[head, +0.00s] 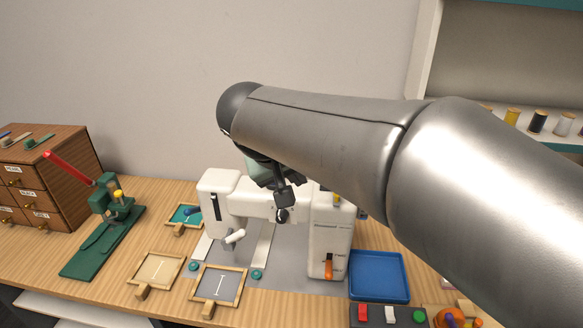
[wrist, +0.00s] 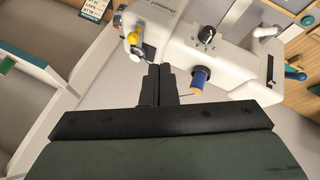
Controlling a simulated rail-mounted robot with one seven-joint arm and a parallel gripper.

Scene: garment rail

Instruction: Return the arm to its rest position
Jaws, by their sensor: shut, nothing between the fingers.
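My gripper (wrist: 159,85) shows in the wrist view with its two black fingers together and nothing between them. In the head view my silver arm reaches in from the right, and the dark gripper end hangs above the white sewing machine (head: 330,240). The sewing machine also shows in the wrist view (wrist: 235,70), just beyond the fingertips. I cannot tell the exact gap between fingertips and machine. My arm hides part of the machine's top and the wall behind it.
A blue tray (head: 379,277) lies right of the machine. Wooden frames (head: 156,268) lie at the front left. A green press with a red lever (head: 70,168) and a wooden drawer cabinet (head: 45,180) stand left. Thread spools (head: 538,121) sit on a shelf at right.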

